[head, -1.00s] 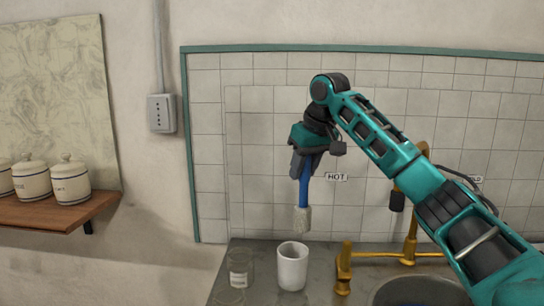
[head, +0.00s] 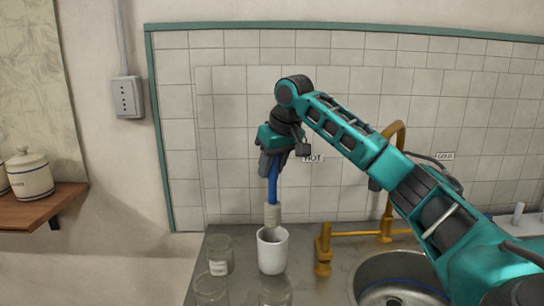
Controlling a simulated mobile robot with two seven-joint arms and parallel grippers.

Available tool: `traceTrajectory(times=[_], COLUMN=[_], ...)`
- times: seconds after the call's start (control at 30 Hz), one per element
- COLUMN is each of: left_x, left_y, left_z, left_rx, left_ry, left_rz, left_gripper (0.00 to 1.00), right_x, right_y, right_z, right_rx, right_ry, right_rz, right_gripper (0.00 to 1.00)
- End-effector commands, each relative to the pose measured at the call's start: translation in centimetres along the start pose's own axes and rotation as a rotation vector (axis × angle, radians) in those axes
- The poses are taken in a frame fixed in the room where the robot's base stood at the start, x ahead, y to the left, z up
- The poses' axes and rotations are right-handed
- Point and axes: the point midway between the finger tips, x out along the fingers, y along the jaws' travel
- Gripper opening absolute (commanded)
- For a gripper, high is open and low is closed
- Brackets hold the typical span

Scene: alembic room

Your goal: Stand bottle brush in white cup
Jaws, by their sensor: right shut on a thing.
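The bottle brush has a blue handle (head: 273,186) and a pale grey head (head: 272,213) pointing down. My right gripper (head: 271,165) is shut on the upper part of the handle and holds the brush nearly upright. The white cup (head: 272,253) stands upright on the grey counter, directly below the brush in the head view. The lower end of the brush head meets the cup's rim line in the picture. I cannot tell whether it is just above the mouth or slightly inside. My left gripper is not in view.
Several clear glass jars stand left of and in front of the cup, one with a label (head: 219,257). A brass tap (head: 323,252) and a sink (head: 393,268) are to the right. The tiled wall (head: 225,150) is behind. A shelf (head: 40,206) with canisters is at left.

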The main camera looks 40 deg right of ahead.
Motion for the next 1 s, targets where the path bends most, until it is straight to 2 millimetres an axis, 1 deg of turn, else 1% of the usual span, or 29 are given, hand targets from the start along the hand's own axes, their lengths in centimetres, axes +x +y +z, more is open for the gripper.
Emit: traceTrajectory(times=[0.2,1.0], left_x=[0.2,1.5], left_y=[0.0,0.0], left_z=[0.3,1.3], left_rx=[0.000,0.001], left_ry=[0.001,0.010], left_rz=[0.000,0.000], left_gripper=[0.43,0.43], right_x=[1.8,7.4], right_y=[0.0,0.0], right_z=[0.8,3.1], right_rx=[0.001,0.000], right_ry=[-0.002,-0.001], right_rz=[0.000,0.000], right_gripper=[0.04,0.04])
